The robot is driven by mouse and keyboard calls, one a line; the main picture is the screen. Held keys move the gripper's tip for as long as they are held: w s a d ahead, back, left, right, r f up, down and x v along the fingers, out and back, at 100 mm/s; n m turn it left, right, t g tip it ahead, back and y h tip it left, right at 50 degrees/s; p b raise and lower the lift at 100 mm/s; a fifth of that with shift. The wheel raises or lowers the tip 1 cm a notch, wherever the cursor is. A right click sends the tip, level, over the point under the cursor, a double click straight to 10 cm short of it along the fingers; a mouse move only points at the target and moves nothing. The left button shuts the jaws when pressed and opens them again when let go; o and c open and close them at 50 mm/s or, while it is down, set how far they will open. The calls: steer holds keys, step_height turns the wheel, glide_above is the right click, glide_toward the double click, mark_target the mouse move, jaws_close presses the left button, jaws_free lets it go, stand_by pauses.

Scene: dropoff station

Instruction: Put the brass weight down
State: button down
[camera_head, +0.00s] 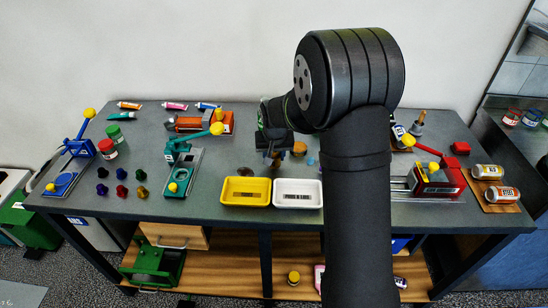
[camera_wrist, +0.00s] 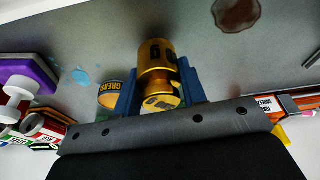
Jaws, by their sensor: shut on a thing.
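The brass weight (camera_wrist: 156,58) is a shiny gold cylinder with a narrower neck and dark marks. In the wrist view it sits between the two blue fingers of my gripper (camera_wrist: 158,92), which are shut on it. In the head view my gripper (camera_head: 275,156) is over the middle of the grey bench (camera_head: 225,155), behind the yellow and white trays. The weight cannot be made out clearly there. Whether its base touches the bench or hangs just above it, I cannot tell.
A grease tin (camera_wrist: 112,95) stands close beside the left finger. A brown stain (camera_wrist: 236,12) and a blue splash (camera_wrist: 82,77) mark the bench. A yellow tray (camera_head: 246,202) and a white tray (camera_head: 298,204) lie at the front. A green press (camera_head: 184,165) stands to the left.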

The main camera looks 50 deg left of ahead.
steer(key=shift+f, duration=0.55)
steer(key=shift+f, duration=0.1)
steer(key=c, duration=0.9)
jaws_free()
steer(key=v, duration=1.2)
steer(key=shift+w, duration=0.1)
steer(key=shift+c, duration=0.3)
